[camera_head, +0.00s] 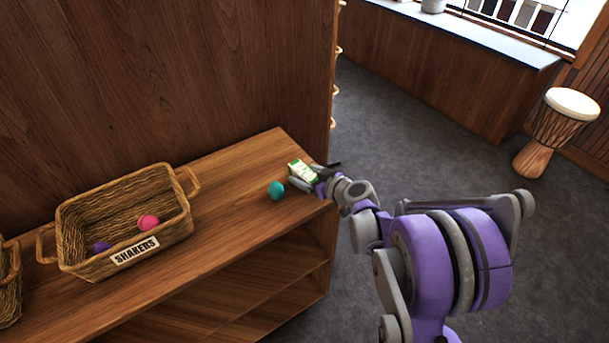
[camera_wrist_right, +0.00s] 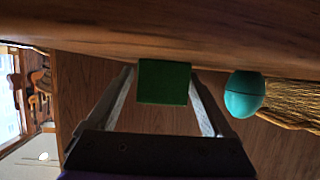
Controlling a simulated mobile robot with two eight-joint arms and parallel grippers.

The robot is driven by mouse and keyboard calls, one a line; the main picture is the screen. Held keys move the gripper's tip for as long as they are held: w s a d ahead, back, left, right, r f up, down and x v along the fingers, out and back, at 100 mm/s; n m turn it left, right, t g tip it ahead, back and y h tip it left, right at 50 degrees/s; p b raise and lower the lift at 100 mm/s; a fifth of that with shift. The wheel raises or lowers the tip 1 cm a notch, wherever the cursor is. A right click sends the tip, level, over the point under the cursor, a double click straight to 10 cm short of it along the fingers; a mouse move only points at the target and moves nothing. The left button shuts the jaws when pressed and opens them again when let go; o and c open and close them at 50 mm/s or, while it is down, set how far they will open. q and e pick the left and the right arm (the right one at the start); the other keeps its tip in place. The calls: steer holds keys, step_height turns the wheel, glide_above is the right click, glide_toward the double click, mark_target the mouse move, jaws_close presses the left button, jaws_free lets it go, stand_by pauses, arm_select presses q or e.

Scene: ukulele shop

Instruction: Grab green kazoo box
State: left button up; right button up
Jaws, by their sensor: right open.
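The green kazoo box (camera_head: 302,171) stands near the right end of the wooden shelf top, with a pale label on the side facing the head camera. In the right wrist view its plain green face (camera_wrist_right: 164,82) sits between the two fingers. My right gripper (camera_head: 310,180) is at the box, with its fingers spread on either side. The wrist view shows the open fingers (camera_wrist_right: 163,100) beside the box; I cannot tell whether they touch it. My left gripper is not in view.
A teal egg shaker (camera_head: 276,190) lies just left of the box and also shows in the wrist view (camera_wrist_right: 245,94). A wicker basket labelled SHAKERS (camera_head: 75,224) stands further left, holding a pink shaker (camera_head: 148,222) and a purple one. A drum (camera_head: 557,127) stands far right.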

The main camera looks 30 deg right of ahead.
jaws_close()
stand_by(0.3)
steer(key=shift+r, duration=0.1)
